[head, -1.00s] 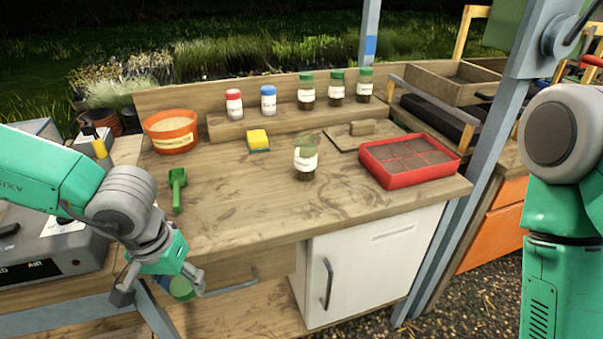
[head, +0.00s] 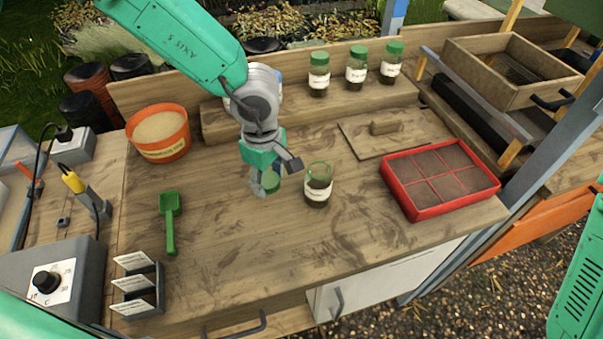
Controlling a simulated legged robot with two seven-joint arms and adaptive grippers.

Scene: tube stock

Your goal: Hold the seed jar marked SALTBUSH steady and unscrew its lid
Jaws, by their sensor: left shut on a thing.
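A clear glass jar (head: 318,190) with a white label and dark contents stands upright on the bench, its mouth open with no lid on it. The label is too small to read. My left gripper (head: 268,184) is shut on a green lid (head: 271,182), just left of the jar and apart from it, low over the bench top. The gripper partly hides the lid. My right gripper is out of view; only part of my right arm shows at the lower right.
Several green-lidded jars (head: 357,66) stand on the back shelf. An orange tub (head: 159,152), a green scoop (head: 170,228) and a label rack (head: 158,290) are left. A wooden board (head: 410,137) and a red seed tray (head: 481,202) are right.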

